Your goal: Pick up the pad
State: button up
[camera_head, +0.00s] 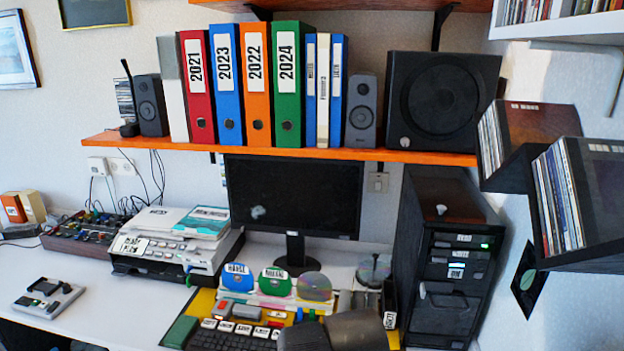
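No label marks the pad, and I cannot tell for sure which thing it is. A light grey device with black controls (48,298) lies flat on the white desk at the far left. A small flat green block (180,332) lies at the left of the black keyboard. A yellow mat (203,303) lies under the keyboard. Two dark grey rounded shapes at the bottom centre look like my gripper (328,335), cut off by the lower edge. They are right of the keyboard and apart from the grey device. Their opening is not clear.
A printer (165,245) stands behind the grey device. A monitor (293,195) and a black computer tower (455,260) stand at the back and right. An orange shelf (290,153) overhangs the desk. Disc racks (585,205) jut in at right. The desk's left front is mostly clear.

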aim_at(178, 335)
jog(key=i+j+u, duration=0.2)
jog(key=j, duration=0.2)
jog(key=j+u, duration=0.2)
jog(key=j, duration=0.2)
jog(key=i+j+u, duration=0.45)
jog(key=j, duration=0.25)
